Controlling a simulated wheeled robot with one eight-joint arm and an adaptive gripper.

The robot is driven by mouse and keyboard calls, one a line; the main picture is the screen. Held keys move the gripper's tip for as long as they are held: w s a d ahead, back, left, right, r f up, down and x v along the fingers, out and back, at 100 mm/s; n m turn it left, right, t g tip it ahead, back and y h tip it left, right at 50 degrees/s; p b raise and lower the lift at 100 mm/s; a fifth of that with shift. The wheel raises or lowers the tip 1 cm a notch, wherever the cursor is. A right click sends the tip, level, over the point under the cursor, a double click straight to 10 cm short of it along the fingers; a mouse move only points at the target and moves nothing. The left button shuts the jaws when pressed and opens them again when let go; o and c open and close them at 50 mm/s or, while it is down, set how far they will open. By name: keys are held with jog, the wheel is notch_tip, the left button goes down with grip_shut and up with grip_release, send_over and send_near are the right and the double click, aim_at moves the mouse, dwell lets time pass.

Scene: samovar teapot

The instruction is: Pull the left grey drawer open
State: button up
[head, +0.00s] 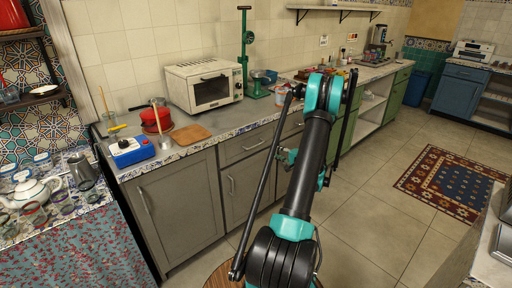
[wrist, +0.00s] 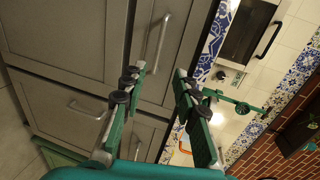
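The left grey drawer (head: 243,143) is closed under the counter in the head view, with a bar handle (head: 253,147) on its front. In the wrist view, which is turned sideways, the drawer (wrist: 183,50) shows at upper centre with its handle (wrist: 153,43). My gripper (wrist: 160,74) is open and empty, its two green-backed fingers apart. In that picture the handle appears just beyond the fingertips; I see no contact. In the head view my gripper (head: 286,156) shows partly beside my arm, right of the drawer, and is largely hidden.
Another grey drawer (wrist: 146,128) adjoins it, and grey doors lie below. The counter (head: 215,123) above carries a microwave (head: 204,86), a red pot (head: 155,119) and a blue box (head: 131,150). A table with a teapot (head: 32,191) stands at left.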

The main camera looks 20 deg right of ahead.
jog(key=x, duration=1.7)
jog(key=shift+w+d+f, duration=0.1)
jog(key=shift+w+d, duration=0.05)
jog(key=shift+d, duration=0.1)
grip_shut()
